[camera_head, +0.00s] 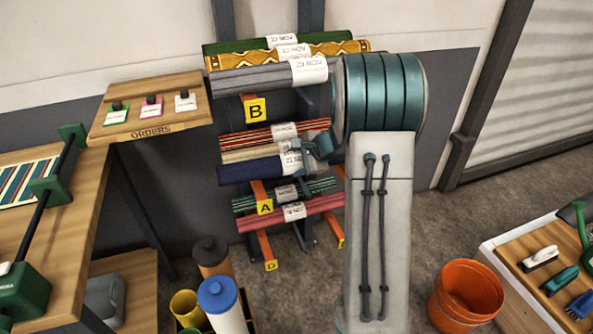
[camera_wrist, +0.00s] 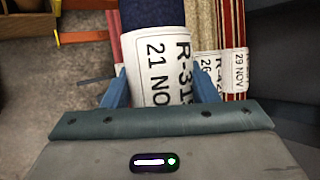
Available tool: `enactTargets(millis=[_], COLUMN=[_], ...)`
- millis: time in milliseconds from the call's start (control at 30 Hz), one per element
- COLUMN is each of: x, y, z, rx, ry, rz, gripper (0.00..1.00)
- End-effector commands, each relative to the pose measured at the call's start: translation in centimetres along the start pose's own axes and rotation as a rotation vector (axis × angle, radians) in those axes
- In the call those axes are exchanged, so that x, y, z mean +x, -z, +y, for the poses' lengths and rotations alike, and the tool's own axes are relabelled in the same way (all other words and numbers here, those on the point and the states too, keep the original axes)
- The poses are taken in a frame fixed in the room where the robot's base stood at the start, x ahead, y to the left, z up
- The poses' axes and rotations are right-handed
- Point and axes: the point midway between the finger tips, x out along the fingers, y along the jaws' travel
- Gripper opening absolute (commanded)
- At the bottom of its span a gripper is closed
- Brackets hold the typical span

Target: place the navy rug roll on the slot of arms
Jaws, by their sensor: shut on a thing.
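The navy rug roll (camera_head: 248,171) lies level at the front of the middle tier, beside a cream striped roll (camera_head: 250,153) and a red striped roll (camera_head: 245,139). Its white paper band shows in the wrist view (camera_wrist: 158,60). My gripper (camera_head: 318,148) is shut on the banded right end of the navy roll, one blue finger on each side. The rack's orange arms (camera_head: 258,188) show below, with a yellow A tag (camera_head: 265,206) under the navy roll. I cannot tell whether the roll rests on these arms. My arm hides the rack's right side.
Green, yellow patterned and grey (camera_head: 255,80) rolls fill the top tier, above the B tag (camera_head: 255,110). Green striped and pink (camera_head: 280,214) rolls lie below. An orders board (camera_head: 150,110) stands left; an orange bucket (camera_head: 467,295) and tool table (camera_head: 520,285) stand right.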

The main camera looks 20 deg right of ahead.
Motion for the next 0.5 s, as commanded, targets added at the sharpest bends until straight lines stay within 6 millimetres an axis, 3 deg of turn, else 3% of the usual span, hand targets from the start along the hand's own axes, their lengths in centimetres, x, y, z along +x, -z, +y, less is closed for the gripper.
enactTargets(millis=[200, 433, 467, 500], x=[2.1, 2.2, 2.2, 2.2], y=[1.0, 1.1, 1.1, 1.1], z=[1.9, 2.0, 2.1, 2.1], rx=[0.003, 0.003, 0.004, 0.004], ry=[-0.001, -0.001, -0.003, -0.003], rz=[-0.001, 0.0, 0.0, 0.0], gripper=[0.15, 0.15, 0.59, 0.7])
